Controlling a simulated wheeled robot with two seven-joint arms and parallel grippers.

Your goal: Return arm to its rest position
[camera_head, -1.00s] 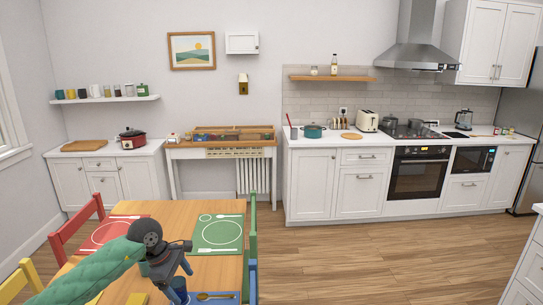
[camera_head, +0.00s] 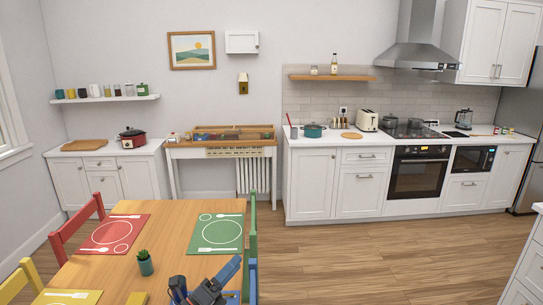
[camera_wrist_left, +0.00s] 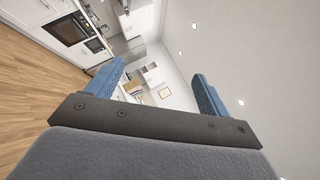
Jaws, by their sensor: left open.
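My left gripper (camera_head: 207,284) shows at the bottom of the head view, over the near right part of the wooden table (camera_head: 170,238). In the left wrist view its two blue fingers (camera_wrist_left: 155,90) stand wide apart with nothing between them. That view is tilted and looks out over the room, toward the oven and ceiling. My right gripper is in neither view.
A small potted plant (camera_head: 145,263) stands on the table close left of the gripper. A red placemat (camera_head: 117,232), a green placemat (camera_head: 207,245) and a yellow placemat (camera_head: 62,298) lie around it. Chairs (camera_head: 72,230) line the table. The floor (camera_head: 360,250) to the right is clear.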

